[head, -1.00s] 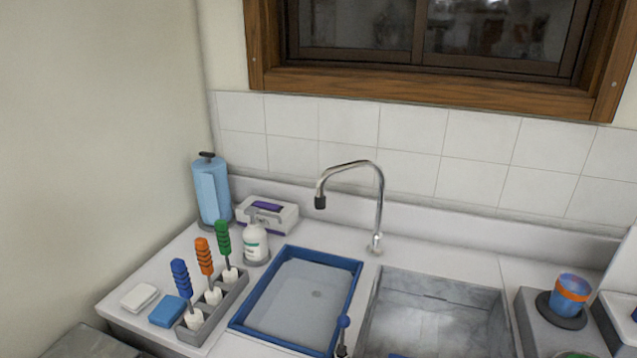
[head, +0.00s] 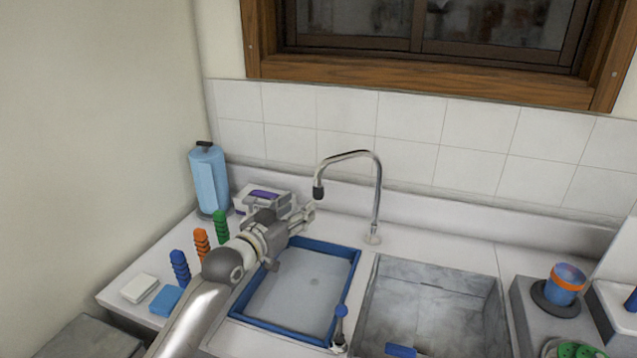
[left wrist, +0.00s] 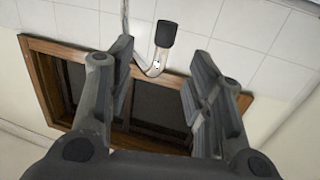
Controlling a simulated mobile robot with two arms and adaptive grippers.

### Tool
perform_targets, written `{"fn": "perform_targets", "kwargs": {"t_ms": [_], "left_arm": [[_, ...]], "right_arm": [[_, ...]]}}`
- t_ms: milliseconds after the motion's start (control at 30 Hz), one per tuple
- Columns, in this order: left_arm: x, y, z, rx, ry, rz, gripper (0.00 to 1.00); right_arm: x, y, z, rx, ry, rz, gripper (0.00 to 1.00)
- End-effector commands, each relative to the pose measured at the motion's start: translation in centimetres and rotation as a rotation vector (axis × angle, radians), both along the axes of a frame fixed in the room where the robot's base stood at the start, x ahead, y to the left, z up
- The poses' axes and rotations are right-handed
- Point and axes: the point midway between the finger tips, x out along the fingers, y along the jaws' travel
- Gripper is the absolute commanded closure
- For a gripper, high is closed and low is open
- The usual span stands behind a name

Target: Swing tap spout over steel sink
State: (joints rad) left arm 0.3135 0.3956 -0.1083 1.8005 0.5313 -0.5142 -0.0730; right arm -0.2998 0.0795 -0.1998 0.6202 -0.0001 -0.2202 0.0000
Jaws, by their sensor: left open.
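The chrome tap (head: 377,200) stands on the counter behind the sinks. Its curved spout (head: 345,154) points left, with the black nozzle (head: 318,193) over the back of the blue-rimmed basin. The steel sink (head: 432,275) lies to the right of that basin. My left gripper (head: 308,213) is open and empty, just below and left of the nozzle. In the left wrist view the nozzle (left wrist: 166,33) shows beyond and between the open fingers (left wrist: 158,88), apart from them. My right gripper is not in view.
The blue-rimmed basin (head: 352,285) lies under my left arm. Brushes with blue (head: 179,268), orange (head: 202,243) and green (head: 221,226) handles stand at left. A blue paper roll (head: 208,180) and a glove box (head: 262,197) stand behind. A blue cup (head: 565,283) is at right.

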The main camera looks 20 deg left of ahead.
Motion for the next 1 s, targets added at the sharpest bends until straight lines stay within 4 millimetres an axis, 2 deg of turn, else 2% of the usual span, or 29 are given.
{"fn": "perform_targets", "kwargs": {"t_ms": [67,200,800,1000], "left_arm": [[0.6,0.4,1.1,-0.008,-0.027,0.005,0.52],[1.4,0.4,1.5,-0.015,-0.037,0.006,0.52],[8.7,-1.4,1.5,-0.012,-0.034,0.006,0.52],[10.4,-1.8,1.4,-0.011,-0.034,0.005,0.52]], "right_arm": [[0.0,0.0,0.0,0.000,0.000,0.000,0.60],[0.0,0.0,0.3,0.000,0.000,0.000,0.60],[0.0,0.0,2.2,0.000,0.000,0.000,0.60],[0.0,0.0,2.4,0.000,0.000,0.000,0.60]]}}
